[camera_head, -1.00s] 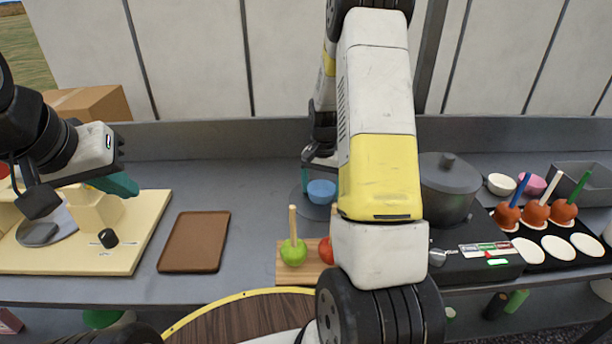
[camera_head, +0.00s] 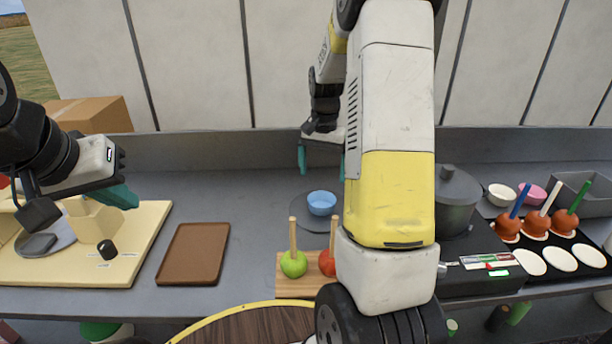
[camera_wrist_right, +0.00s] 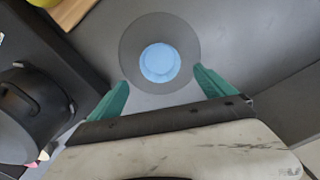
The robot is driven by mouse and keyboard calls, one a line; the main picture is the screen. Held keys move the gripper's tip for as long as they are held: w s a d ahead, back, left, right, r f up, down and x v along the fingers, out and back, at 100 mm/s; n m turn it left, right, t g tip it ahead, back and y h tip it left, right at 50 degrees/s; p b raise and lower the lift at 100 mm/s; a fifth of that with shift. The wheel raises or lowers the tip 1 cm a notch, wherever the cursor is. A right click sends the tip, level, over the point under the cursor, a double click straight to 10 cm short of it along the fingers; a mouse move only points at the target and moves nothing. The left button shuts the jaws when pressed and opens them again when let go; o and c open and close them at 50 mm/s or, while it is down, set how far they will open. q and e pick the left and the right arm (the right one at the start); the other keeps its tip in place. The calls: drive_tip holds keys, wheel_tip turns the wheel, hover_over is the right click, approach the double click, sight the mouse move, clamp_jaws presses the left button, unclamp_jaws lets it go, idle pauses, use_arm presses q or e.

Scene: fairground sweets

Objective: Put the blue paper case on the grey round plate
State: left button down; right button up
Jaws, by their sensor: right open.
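The blue paper case (camera_head: 321,203) sits upright on the grey round plate (camera_head: 300,214), inside its rim. In the right wrist view the case (camera_wrist_right: 160,63) lies near the middle of the plate (camera_wrist_right: 133,37). My right gripper (camera_head: 322,158) is open and empty, above and behind the case. Its teal fingertips (camera_wrist_right: 155,86) stand apart in the right wrist view, clear of the case. My left gripper (camera_head: 122,196) is at the far left over the cream board; its teal finger shows, but its opening cannot be made out.
A wooden board (camera_head: 290,289) with a green apple (camera_head: 294,264) and a red apple (camera_head: 327,263) on sticks lies in front of the plate. A brown tray (camera_head: 194,252) is to the left. A dark pot (camera_head: 455,195) stands to the right. White and pink cases (camera_head: 501,194) lie further right.

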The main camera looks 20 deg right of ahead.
drive_tip(key=s+a+r+n+t+y, duration=0.1)
drive_tip(key=s+a+r+n+t, duration=0.1)
drive_tip(key=s+a+r, duration=0.4)
drive_tip(key=s+a+r+n+t, duration=0.1)
drive_tip(key=s+r+n, duration=0.1)
drive_tip(key=s+r, duration=0.35)
drive_tip(key=s+a+r+n+t, duration=0.1)
drive_tip(key=s+a+r+n, duration=0.1)
drive_tip(key=s, duration=0.4)
drive_tip(key=s+a+r+n+t+y, duration=0.1)
drive_tip(key=s+a+r+n+t, duration=0.1)
drive_tip(key=s, duration=0.3)
drive_tip(key=shift+s+a+r, duration=0.35)
drive_tip(key=shift+a+r, duration=0.2)
drive_tip(key=shift+a, duration=0.25)
